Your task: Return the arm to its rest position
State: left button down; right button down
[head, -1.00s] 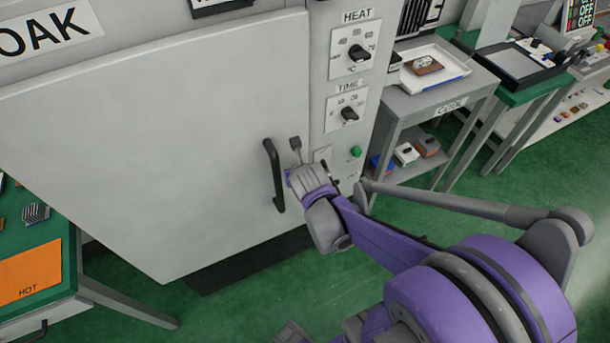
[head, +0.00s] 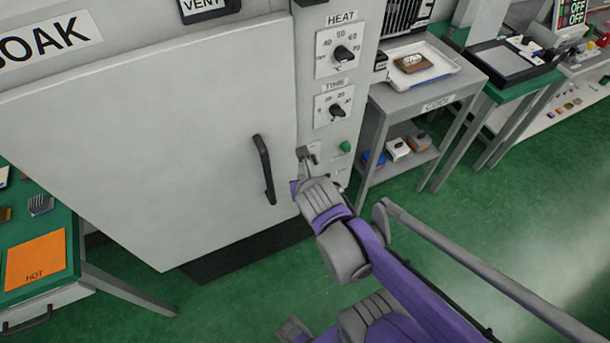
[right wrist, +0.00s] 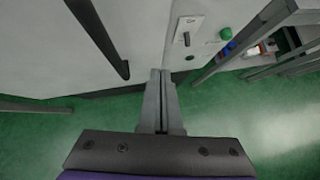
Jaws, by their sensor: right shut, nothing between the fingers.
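My right gripper (head: 302,153) is in front of the oven's control panel, to the right of the black door handle (head: 264,170). Its fingers are shut and empty; they also show in the right wrist view (right wrist: 161,74). In the head view they overlap a small switch plate (head: 313,152) low on the panel. In the right wrist view that switch plate (right wrist: 186,32) stands beyond the fingertips, with a gap of wall between. My purple right arm (head: 400,285) reaches in from the lower right. My left gripper is not in view.
The large oven door (head: 150,150) looks closed. HEAT (head: 343,53) and TIME (head: 336,112) dials and a green button (head: 346,147) are on the panel. The COOL table (head: 420,95) stands right, a green table with an orange HOT mat (head: 35,260) left. Green floor is open.

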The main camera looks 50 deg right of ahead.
jog(key=shift+s+a+r, duration=0.15)
jog(key=shift+s+r, duration=0.05)
jog(key=shift+r, duration=0.15)
jog(key=shift+s, duration=0.1)
jog(key=a+m+y, duration=0.2)
jog(key=a+m, duration=0.6)
jog(key=m, duration=0.6)
jog(key=a+m+g+y+p, duration=0.1)
jog(key=a+m+y, duration=0.2)
jog(key=a+m, duration=0.6)
jog(key=m, duration=0.5)
jog(key=shift+s+a+f+g+y, duration=0.15)
jog(key=shift+s+a+g+y, duration=0.15)
jog(key=shift+s, duration=0.05)
jog(key=shift+d, duration=0.1)
